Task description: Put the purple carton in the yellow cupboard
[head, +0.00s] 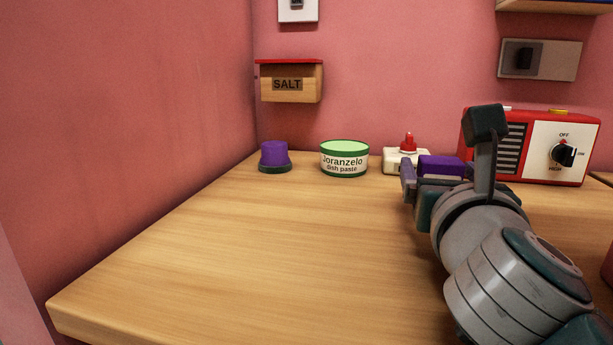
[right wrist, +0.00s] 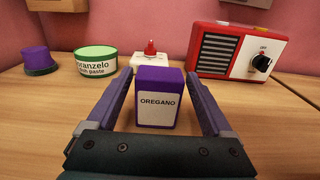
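The purple carton (right wrist: 158,98), with a white label reading OREGANO, stands upright on the wooden counter in the right wrist view. In the head view only its purple upper part (head: 441,165) shows above my right gripper (head: 432,180). In the right wrist view the fingers of my right gripper (right wrist: 159,74) are apart, one on each side of the carton, with a narrow gap visible at each side. My left gripper is not in view. I see no yellow cupboard that I can identify in either view.
Behind stand a purple-topped pot (head: 274,156), a Joranzelo dish paste tub (head: 344,160), a white block with a red knob (head: 392,161) and a red-and-white appliance (head: 503,140). A salt box (head: 290,82) hangs on the wall. The counter's left and middle (head: 250,250) are clear.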

